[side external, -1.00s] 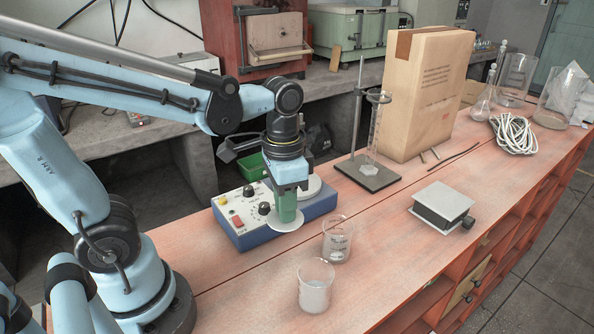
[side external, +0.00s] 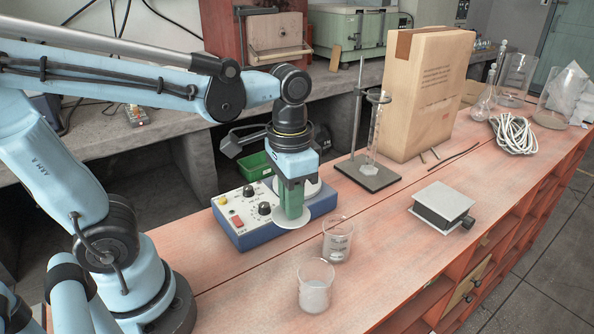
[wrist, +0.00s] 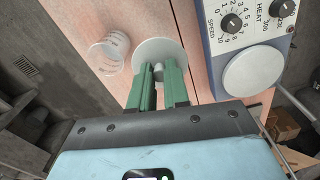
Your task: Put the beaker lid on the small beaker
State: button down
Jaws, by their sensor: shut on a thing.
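The beaker lid is a flat white disc (side external: 291,219) with a small knob, which shows between the fingertips in the wrist view (wrist: 160,51). My gripper (side external: 291,210) points down with its green fingers shut on that knob; in the wrist view its fingertips (wrist: 158,78) close around it. The lid hangs level in front of the blue hotplate. Two clear glass beakers stand upright and open on the bench: one (side external: 337,241) just right of the lid, one (side external: 316,288) nearer the camera. I cannot tell which is smaller. One beaker (wrist: 110,53) shows left of the lid in the wrist view.
The blue hotplate (side external: 236,225) with knobs and a white round plate stands behind the lid. A stand with a glass cylinder (side external: 376,140), a cardboard box (side external: 428,95) and a grey lab jack (side external: 442,205) are farther right. The bench around the beakers is clear.

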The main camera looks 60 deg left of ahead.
jog(key=s+d+f+n, duration=0.1)
jog(key=d+f+n, duration=0.2)
jog(key=d, duration=0.6)
jog(key=shift+s+f+n, duration=0.2)
jog(key=shift+f+n, duration=0.2)
jog(key=shift+n, duration=0.6)
jog(key=shift+f, duration=0.4)
dwell(0.4)
jog(key=c, duration=1)
grip_release()
jog(key=shift+o, duration=0.2)
jog(key=o, duration=0.3)
jog(key=shift+o, duration=0.2)
notch_tip(320, 180, up, 7)
